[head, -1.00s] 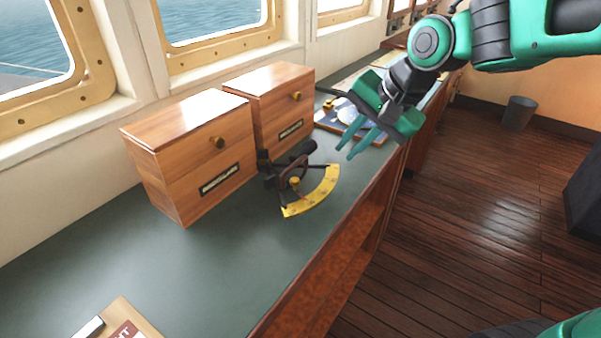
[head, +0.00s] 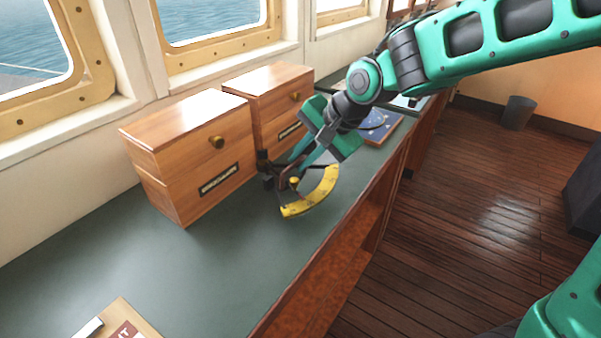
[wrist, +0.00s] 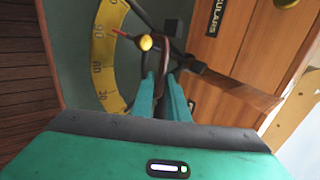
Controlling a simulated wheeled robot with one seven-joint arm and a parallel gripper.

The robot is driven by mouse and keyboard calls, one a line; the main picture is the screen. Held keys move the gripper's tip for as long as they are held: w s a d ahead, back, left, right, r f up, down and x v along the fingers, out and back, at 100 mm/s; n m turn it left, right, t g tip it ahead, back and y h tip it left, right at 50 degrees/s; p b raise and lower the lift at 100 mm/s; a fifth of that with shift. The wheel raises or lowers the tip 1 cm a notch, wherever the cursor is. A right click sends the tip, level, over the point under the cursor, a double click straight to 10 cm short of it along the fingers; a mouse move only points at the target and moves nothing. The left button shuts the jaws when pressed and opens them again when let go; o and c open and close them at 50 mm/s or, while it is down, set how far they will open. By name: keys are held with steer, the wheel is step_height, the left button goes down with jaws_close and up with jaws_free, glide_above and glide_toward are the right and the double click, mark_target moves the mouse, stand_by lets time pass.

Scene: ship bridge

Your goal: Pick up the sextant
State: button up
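The sextant (head: 318,195) lies on the dark green counter top, with its yellow graduated arc toward the counter's front edge. In the wrist view its yellow arc (wrist: 103,50) is at the left, with a brass knob and dark frame beside it. My gripper (head: 301,160) is down at the sextant's dark frame, on the side away from the arc. In the wrist view the two teal fingers (wrist: 161,80) stand apart, with a dark part of the sextant between them. Whether they touch it is unclear. My gripper hides part of the frame in the head view.
Two wooden boxes with brass knobs, a near one (head: 190,155) and a far one (head: 270,95), stand close behind the sextant. A blue book or chart (head: 380,126) lies beyond my gripper. A clipboard (head: 118,322) lies at the near end. The counter (head: 215,260) between is clear.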

steer(key=shift+x, duration=1)
jaws_close()
steer(key=shift+r, duration=0.2)
stand_by(0.7)
step_height(320, 180, up, 28)
stand_by(0.5)
steer(key=shift+a, duration=0.1)
